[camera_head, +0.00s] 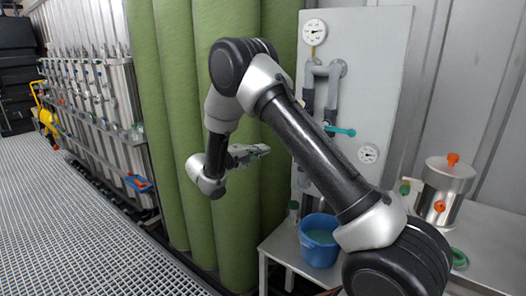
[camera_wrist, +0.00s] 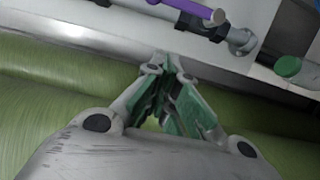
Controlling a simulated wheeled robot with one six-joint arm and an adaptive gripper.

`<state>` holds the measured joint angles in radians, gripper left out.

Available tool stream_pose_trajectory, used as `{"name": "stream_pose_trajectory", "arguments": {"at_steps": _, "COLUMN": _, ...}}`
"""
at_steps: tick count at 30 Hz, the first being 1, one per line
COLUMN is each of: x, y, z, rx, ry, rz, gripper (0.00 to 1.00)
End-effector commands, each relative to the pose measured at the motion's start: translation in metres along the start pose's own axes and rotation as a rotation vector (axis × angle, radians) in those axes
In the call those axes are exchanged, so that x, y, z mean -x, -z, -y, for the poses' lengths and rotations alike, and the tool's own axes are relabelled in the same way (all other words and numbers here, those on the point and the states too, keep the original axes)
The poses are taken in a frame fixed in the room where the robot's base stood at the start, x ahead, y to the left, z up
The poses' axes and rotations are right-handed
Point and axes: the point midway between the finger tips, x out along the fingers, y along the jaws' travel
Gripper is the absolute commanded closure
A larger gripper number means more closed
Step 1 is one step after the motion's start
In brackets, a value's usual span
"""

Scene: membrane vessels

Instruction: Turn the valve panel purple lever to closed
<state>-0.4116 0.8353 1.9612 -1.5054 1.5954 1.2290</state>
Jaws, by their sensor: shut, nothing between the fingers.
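The purple lever (camera_wrist: 185,8) shows at the top of the wrist view, as a bar with a rounded grey end near a grey pipe fitting. In the head view I cannot make it out; my arm covers part of the valve panel (camera_head: 378,50). My gripper (camera_wrist: 166,65) is shut and empty, its green-padded fingers together at the tips. It is apart from the lever, which lies beyond and above the fingertips in the wrist view. In the head view my gripper (camera_head: 262,151) is in front of the green columns, left of the panel.
A teal lever (camera_head: 341,131) and pressure gauges (camera_head: 315,31) are on the panel. A blue bucket (camera_head: 318,243) stands on the table (camera_head: 495,262) below, with a metal vessel (camera_head: 445,190) to the right. Green columns (camera_head: 225,25) stand left of the panel.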

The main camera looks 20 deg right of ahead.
Motion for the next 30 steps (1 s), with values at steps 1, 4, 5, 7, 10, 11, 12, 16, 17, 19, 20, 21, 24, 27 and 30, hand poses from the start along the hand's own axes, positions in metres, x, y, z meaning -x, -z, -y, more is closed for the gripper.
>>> {"name": "stream_pose_trajectory", "arguments": {"at_steps": 1, "x": -0.012, "y": -0.001, "z": 0.0, "rx": 0.0, "ry": 0.0, "rz": 0.005, "gripper": 1.0}}
{"name": "stream_pose_trajectory", "arguments": {"at_steps": 4, "x": -0.034, "y": -0.001, "z": 0.0, "rx": 0.001, "ry": 0.0, "rz": 0.006, "gripper": 1.0}}
{"name": "stream_pose_trajectory", "arguments": {"at_steps": 5, "x": -0.041, "y": -0.001, "z": 0.0, "rx": 0.001, "ry": 0.0, "rz": 0.005, "gripper": 1.0}}
{"name": "stream_pose_trajectory", "arguments": {"at_steps": 7, "x": -0.056, "y": -0.001, "z": 0.0, "rx": 0.001, "ry": 0.001, "rz": 0.005, "gripper": 1.0}}
{"name": "stream_pose_trajectory", "arguments": {"at_steps": 10, "x": -0.075, "y": -0.001, "z": 0.0, "rx": 0.002, "ry": 0.0, "rz": 0.005, "gripper": 1.0}}
{"name": "stream_pose_trajectory", "arguments": {"at_steps": 11, "x": -0.074, "y": -0.008, "z": 0.0, "rx": 0.004, "ry": 0.0, "rz": 0.002, "gripper": 1.0}}
{"name": "stream_pose_trajectory", "arguments": {"at_steps": 12, "x": -0.075, "y": -0.015, "z": 0.0, "rx": 0.005, "ry": 0.001, "rz": 0.002, "gripper": 1.0}}
{"name": "stream_pose_trajectory", "arguments": {"at_steps": 16, "x": -0.079, "y": -0.03, "z": 0.0, "rx": 0.004, "ry": 0.001, "rz": 0.002, "gripper": 1.0}}
{"name": "stream_pose_trajectory", "arguments": {"at_steps": 17, "x": -0.079, "y": -0.032, "z": 0.0, "rx": 0.004, "ry": 0.001, "rz": 0.002, "gripper": 1.0}}
{"name": "stream_pose_trajectory", "arguments": {"at_steps": 19, "x": -0.08, "y": -0.036, "z": 0.0, "rx": 0.003, "ry": 0.001, "rz": 0.001, "gripper": 1.0}}
{"name": "stream_pose_trajectory", "arguments": {"at_steps": 20, "x": -0.081, "y": -0.037, "z": 0.0, "rx": 0.003, "ry": 0.001, "rz": 0.001, "gripper": 1.0}}
{"name": "stream_pose_trajectory", "arguments": {"at_steps": 21, "x": -0.081, "y": -0.038, "z": 0.0, "rx": 0.003, "ry": 0.001, "rz": 0.001, "gripper": 1.0}}
{"name": "stream_pose_trajectory", "arguments": {"at_steps": 24, "x": -0.081, "y": -0.04, "z": 0.0, "rx": 0.003, "ry": 0.001, "rz": 0.001, "gripper": 1.0}}
{"name": "stream_pose_trajectory", "arguments": {"at_steps": 27, "x": -0.081, "y": -0.04, "z": 0.0, "rx": 0.003, "ry": 0.001, "rz": 0.001, "gripper": 1.0}}
{"name": "stream_pose_trajectory", "arguments": {"at_steps": 30, "x": -0.081, "y": -0.039, "z": 0.0, "rx": 0.003, "ry": 0.001, "rz": 0.001, "gripper": 1.0}}
